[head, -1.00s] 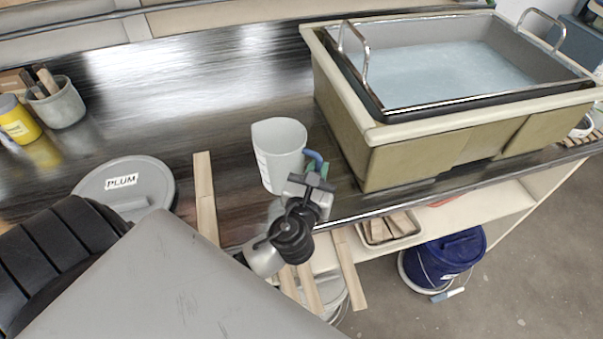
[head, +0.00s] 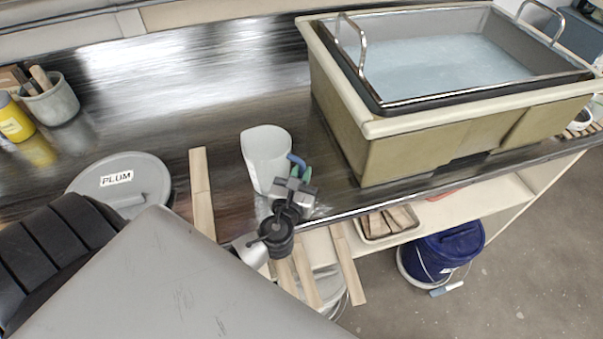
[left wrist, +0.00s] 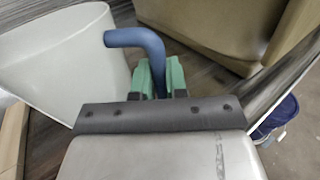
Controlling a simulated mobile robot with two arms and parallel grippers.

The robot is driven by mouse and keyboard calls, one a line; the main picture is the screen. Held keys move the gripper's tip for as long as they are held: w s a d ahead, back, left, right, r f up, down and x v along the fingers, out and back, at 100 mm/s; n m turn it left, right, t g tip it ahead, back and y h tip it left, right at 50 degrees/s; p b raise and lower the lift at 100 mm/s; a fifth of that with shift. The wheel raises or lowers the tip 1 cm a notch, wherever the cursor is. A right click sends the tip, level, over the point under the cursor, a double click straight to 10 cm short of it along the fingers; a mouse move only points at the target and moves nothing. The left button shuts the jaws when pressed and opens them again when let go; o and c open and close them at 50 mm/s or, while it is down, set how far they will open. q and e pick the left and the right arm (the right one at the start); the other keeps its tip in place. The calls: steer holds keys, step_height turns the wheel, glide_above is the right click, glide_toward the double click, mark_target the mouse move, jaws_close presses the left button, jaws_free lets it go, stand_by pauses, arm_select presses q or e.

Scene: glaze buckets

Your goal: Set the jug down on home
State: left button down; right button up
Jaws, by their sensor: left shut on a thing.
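The jug (head: 265,158) is pale grey-white with a blue handle (left wrist: 135,38). It is roughly upright over the dark counter (head: 150,120), left of the big tub. My left gripper (head: 296,178) is shut on the handle, on the jug's right side. In the left wrist view the green fingertips (left wrist: 160,76) close around the handle, and the jug (left wrist: 65,65) fills the upper left. I cannot tell whether the jug's base touches the counter. No place labelled home can be made out. My right gripper is not in view.
A tub (head: 400,150) with a blue-filled tray stands right of the jug. Wooden slats (head: 202,195) lie to its left, then a grey lid marked PLUM (head: 118,180). A tool pot (head: 50,100) and yellow container (head: 14,120) stand far left. The counter behind the jug is clear.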

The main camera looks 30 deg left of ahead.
arm_select(q)
steer(key=c, duration=1.1)
jaws_free()
steer(key=shift+c, duration=0.2)
steer(key=shift+r, duration=0.15)
steer(key=shift+s+d, duration=0.1)
steer(key=shift+s, duration=0.2)
steer(key=b+v, duration=0.3)
steer(key=v, duration=0.8)
steer(key=shift+s, duration=0.2)
